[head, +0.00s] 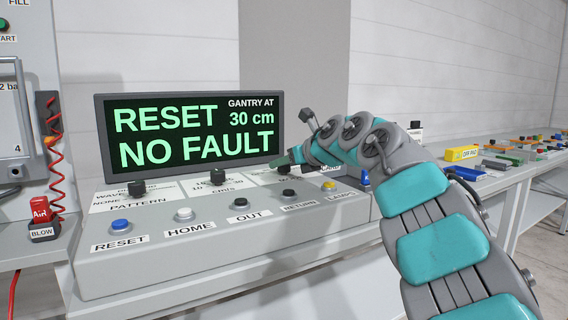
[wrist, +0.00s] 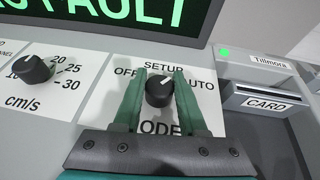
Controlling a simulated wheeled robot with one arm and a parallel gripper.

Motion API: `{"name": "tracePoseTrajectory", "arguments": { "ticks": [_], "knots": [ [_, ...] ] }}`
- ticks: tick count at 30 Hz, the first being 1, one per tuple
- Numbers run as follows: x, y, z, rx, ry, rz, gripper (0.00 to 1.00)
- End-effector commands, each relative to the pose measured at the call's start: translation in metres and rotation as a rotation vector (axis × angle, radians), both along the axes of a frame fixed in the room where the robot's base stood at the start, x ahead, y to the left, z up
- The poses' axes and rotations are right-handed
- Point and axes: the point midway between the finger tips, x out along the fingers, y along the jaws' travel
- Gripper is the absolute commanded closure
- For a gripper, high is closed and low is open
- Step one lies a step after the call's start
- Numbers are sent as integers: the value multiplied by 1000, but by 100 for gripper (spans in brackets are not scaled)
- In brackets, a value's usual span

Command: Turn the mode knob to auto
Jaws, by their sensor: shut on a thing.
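The mode knob (wrist: 157,92) is a small black dial with a white pointer line, on a white plate marked OFF, SETUP and AUTO. Its pointer tilts up and to the right, between SETUP and AUTO and nearer SETUP. My gripper (wrist: 160,74) has its two green fingers on either side of the knob, shut on it. In the head view my gripper (head: 280,161) is low over the right part of the console, and the fingers and arm hide the mode knob there.
The console's screen (head: 195,133) reads RESET, NO FAULT, gantry at 30 cm. A speed knob (wrist: 31,69) is left of the mode knob; a card slot (wrist: 262,98) is right. Several push-buttons, including blue RESET (head: 120,226), line the front. A yellow box (head: 462,154) stands beyond.

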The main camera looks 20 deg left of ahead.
Motion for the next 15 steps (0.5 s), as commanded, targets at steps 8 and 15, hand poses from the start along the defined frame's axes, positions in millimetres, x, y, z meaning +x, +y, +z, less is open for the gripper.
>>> {"name": "tracePoseTrajectory", "arguments": {
  "ticks": [8,15],
  "knots": [
    [0,0,1,0,0,-11,100],
    [-2,1,3,-5,-3,-83,100]
  ]
}}
